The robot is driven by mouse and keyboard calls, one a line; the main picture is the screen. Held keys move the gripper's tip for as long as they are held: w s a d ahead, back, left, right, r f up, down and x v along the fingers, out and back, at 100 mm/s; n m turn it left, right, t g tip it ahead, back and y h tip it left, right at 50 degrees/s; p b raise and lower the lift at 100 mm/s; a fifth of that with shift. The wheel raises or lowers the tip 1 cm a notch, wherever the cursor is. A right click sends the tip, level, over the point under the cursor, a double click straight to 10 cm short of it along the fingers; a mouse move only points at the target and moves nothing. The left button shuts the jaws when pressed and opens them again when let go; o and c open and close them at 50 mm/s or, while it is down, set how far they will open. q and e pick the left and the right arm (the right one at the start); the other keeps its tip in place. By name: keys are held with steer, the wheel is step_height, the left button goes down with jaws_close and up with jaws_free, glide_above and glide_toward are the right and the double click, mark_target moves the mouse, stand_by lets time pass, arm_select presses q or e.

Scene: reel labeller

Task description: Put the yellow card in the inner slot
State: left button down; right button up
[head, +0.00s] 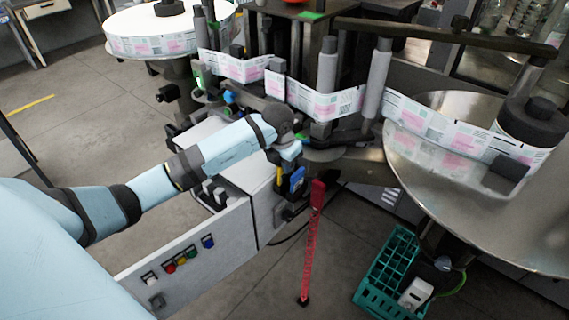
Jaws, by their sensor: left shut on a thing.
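My left arm reaches in from the left, and its gripper (288,180) is in front of the labelling machine. A narrow yellow piece, which looks like the yellow card (279,178) seen nearly edge-on, shows at the gripper's fingers. The gripper is shut on it. A blue piece (297,180) shows just to the right of it; I cannot tell if it is a card or part of something else. The inner slot cannot be made out. My right gripper is not in view.
A label web (320,104) runs across the machine between rollers and two reel plates. A grey cabinet panel (195,253) with coloured buttons stands below my arm. A red post (312,240) and a teal crate (390,272) are at the lower right. Open floor lies at the left.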

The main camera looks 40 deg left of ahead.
arm_select(q)
steer(key=shift+f, duration=0.4)
steer(key=shift+f, duration=0.15)
steer(key=c, duration=1.2)
jaws_free()
steer(key=shift+o, duration=0.2)
steer(key=shift+r, duration=0.2)
